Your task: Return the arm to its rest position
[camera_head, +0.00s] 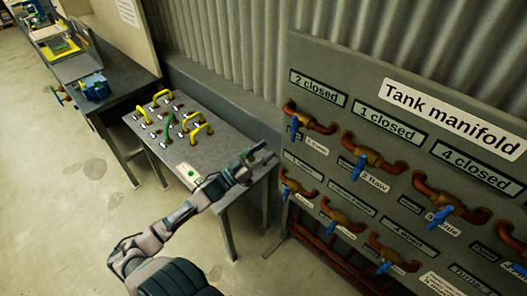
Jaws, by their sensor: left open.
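My left arm (172,226) comes in from the bottom of the head view and reaches up and to the right. My left gripper (262,153) is at its end, open, with nothing seen between its fingers. It shows over the right end of a small grey table (222,150), in front of the left edge of the tank manifold board. I cannot tell how high it is above the table. My right gripper is not in view.
The Tank manifold board (455,107) fills the right side, with copper pipes and blue-handled valves (366,157). Yellow handles (201,133) and a green handle (169,129) stand on the small table. A dark bench (105,75) holds a blue part (95,88). Floor at left is clear.

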